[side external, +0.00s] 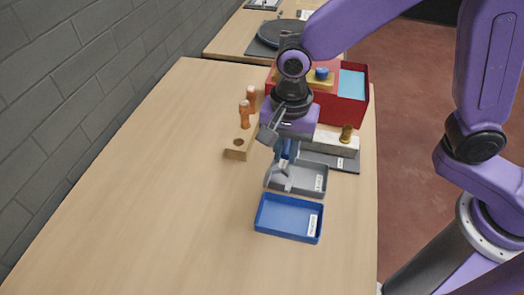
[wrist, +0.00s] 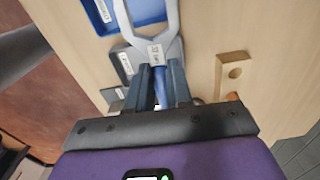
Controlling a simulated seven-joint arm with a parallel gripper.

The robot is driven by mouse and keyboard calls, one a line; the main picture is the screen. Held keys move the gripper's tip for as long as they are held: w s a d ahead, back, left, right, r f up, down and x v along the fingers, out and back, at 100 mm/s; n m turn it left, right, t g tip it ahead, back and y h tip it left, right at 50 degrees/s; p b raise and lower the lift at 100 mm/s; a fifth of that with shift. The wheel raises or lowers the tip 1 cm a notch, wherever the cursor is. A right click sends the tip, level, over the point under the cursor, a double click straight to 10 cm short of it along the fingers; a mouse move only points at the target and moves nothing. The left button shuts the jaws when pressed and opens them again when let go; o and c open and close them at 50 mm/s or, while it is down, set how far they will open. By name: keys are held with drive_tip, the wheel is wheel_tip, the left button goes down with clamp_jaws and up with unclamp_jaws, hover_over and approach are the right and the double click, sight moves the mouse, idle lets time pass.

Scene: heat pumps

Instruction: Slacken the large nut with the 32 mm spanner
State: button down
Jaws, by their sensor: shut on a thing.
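My gripper (side external: 284,150) is shut on a spanner and holds it above the bench, near the grey tray. In the side view the spanner's grey open head (side external: 279,177) points down toward the camera, over the tray's left part. A brass fitting (side external: 346,133), possibly the large nut, stands on a pale block to the right of my gripper. Its shape is too small to make out.
The grey tray (side external: 313,190) and blue tray (side external: 288,233) lie in front. A red box (side external: 355,108) with a light blue panel is behind my gripper. The bench's left and front are clear.

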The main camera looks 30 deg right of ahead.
sight(288, 146)
drive_tip(key=s+d+r, duration=0.2)
drive_tip(key=s, duration=0.1)
drive_tip(key=w+n, duration=0.1)
drive_tip(key=n, duration=0.4)
drive_tip(key=w+n, duration=0.2)
drive_tip(key=n, duration=0.3)
drive_tip(key=w+n, duration=0.1)
drive_tip(key=n, duration=0.4)
drive_tip(key=shift+w+a+r+n, duration=0.1)
drive_tip(key=shift+w+a+n, duration=0.1)
drive_tip(key=shift+a+n, duration=0.1)
drive_tip(key=n, duration=0.1)
drive_tip(key=w+n, duration=0.1)
drive_tip(key=n, duration=0.1)
drive_tip(key=shift+w+a+f+n, duration=0.1)
drive_tip(key=shift+w+f+n, duration=0.65)
drive_tip(key=shift+n, duration=1.3)
drive_tip(key=shift+w+a+f+n, duration=0.1)
drive_tip(key=shift+w+f+n, duration=0.65)
drive_tip(key=shift+n, duration=1.35)
drive_tip(key=shift+w+a+f+n, duration=0.1)
drive_tip(key=shift+w+f+n, duration=0.25)
drive_tip(key=shift+f+n, duration=1.25)
drive_tip(key=shift+w+d+r+n, duration=0.2)
drive_tip(key=shift+d+r+n, duration=0.05)
drive_tip(key=shift+d, duration=0.35)
drive_tip(key=shift+w+d+r+n, duration=0.2)
drive_tip(key=shift+d, duration=0.35)
